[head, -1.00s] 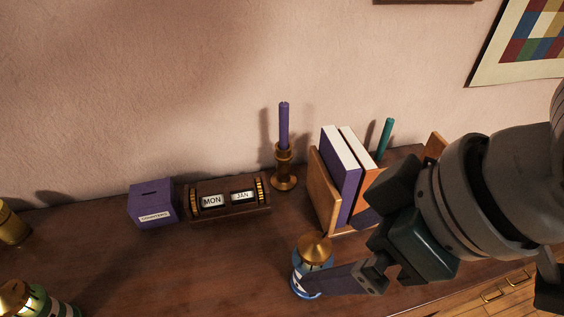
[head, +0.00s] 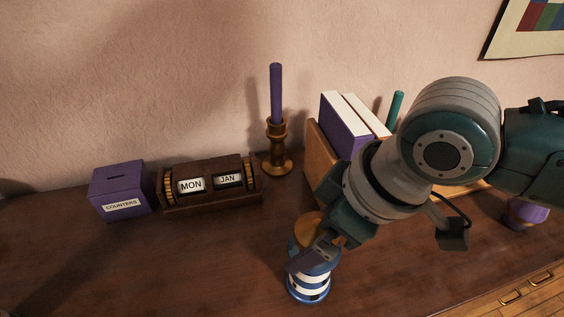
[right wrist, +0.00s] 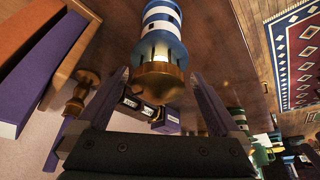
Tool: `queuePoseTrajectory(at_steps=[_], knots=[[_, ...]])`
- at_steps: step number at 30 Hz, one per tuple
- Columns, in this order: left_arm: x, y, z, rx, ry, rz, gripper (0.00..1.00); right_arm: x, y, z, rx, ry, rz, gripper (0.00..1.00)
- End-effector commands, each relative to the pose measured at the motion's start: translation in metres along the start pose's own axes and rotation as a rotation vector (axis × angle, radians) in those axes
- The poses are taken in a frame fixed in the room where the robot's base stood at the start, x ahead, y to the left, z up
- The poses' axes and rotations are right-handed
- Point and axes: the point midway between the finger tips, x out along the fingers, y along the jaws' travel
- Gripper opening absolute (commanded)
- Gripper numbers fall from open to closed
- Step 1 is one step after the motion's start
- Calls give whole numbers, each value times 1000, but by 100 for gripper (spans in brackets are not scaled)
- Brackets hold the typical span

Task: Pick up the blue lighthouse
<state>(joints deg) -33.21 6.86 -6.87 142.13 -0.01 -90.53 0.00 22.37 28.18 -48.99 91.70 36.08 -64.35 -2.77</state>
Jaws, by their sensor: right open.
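The blue lighthouse (head: 308,288), with blue and white bands and a brass top, stands upright on the brown cabinet top in the lower middle of the head view. My right gripper (head: 312,258) is open at its upper part, reaching down from the right and hiding some of it. In the right wrist view the fingers (right wrist: 160,76) stand apart on either side of the brass cap of the lighthouse (right wrist: 160,22). I cannot tell whether either finger touches it. My left gripper is not in view.
Behind stand a purple candle in a brass holder (head: 278,150), books (head: 345,125) in a wooden holder, a MON/JAN calendar (head: 210,186) and a purple COUNTERS box (head: 121,190). A purple object (head: 526,214) is at the right. The cabinet top left of the lighthouse is clear.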

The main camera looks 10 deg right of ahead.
Motion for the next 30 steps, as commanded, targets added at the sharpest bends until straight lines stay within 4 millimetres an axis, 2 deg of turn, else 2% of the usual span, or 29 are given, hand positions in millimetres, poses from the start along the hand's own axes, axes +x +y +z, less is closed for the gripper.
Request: queuePoseTrajectory(at_steps=[3,6,15,30], knots=[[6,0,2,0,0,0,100,20,2,1,1,0,-2,100],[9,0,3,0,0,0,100,30,2,0,1,1,0,100],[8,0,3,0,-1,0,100,33,2,0,0,1,0,99],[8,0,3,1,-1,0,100,32,2,1,1,0,0,43]])
